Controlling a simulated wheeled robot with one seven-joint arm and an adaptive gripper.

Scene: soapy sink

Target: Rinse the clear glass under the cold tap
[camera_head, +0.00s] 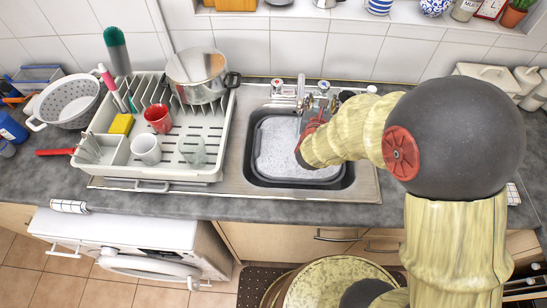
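A clear glass (192,151) stands in the front part of the white dish rack, right of a white mug. I cannot tell whether another glass is hidden by my arm. The sink (262,172) holds a grey basin full of white suds. The chrome tap spout (300,91) rises at the back of the sink. A tap handle with a blue mark (323,87) is to its right, and one with a red mark (277,87) is to its left. My gripper (312,122) is over the right part of the basin near the spout. My arm mostly hides its fingers and anything in them.
The dish rack (205,175) left of the sink holds a steel pot (198,75), a red cup (158,118), a white mug (146,149) and a yellow sponge (122,124). A colander (70,100) stands farther left. A tiled wall closes the back. My arm covers the right counter.

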